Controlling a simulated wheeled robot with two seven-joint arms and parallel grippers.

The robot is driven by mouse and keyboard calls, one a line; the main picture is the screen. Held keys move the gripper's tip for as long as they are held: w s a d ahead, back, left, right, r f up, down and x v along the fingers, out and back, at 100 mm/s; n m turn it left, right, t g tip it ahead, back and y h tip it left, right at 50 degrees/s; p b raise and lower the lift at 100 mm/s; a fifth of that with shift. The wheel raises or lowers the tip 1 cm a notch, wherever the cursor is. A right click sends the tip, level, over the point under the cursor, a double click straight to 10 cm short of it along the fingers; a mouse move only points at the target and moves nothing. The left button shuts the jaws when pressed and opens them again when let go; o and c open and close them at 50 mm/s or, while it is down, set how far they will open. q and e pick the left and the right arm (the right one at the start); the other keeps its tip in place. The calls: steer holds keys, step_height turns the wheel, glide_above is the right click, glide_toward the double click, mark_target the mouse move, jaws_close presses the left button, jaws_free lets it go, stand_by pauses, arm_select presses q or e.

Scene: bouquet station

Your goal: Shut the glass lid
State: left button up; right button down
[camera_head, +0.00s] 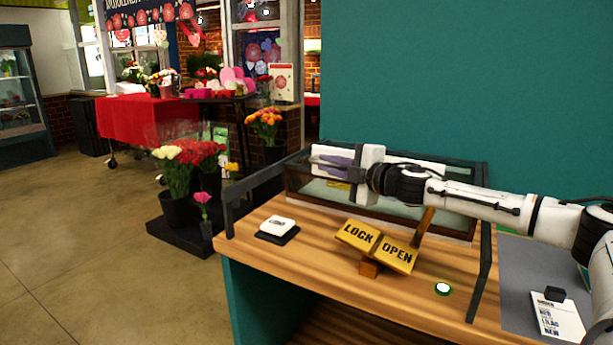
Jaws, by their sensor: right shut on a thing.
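A dark-framed glass case with a greenish pane, the glass lid (380,194), stands at the back of the wooden counter. My right arm crosses in front of it from the right and hides part of its frame, so I cannot tell its exact angle. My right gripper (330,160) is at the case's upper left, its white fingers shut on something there. A purplish patch shows between the fingers. The held part is mostly hidden, but it appears to be the lid's edge. My left gripper is not in view.
On the counter (315,277) are a yellow LOCK/OPEN sign (377,247), a white block on a black pad (279,229) and a round green-rimmed button (442,289). A wooden lever (424,226) stands behind the sign. Low dark rails edge the counter. Flower buckets (178,207) stand left.

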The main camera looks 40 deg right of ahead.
steer(key=shift+d+r, duration=0.15)
steer(key=shift+d, duration=0.05)
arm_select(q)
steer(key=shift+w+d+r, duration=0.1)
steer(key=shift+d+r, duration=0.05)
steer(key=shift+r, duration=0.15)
arm_select(e)
steer(key=shift+d, duration=0.1)
steer(key=c, duration=1.8)
jaws_free()
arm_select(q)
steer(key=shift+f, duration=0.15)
arm_select(e)
steer(key=shift+w, duration=0.1)
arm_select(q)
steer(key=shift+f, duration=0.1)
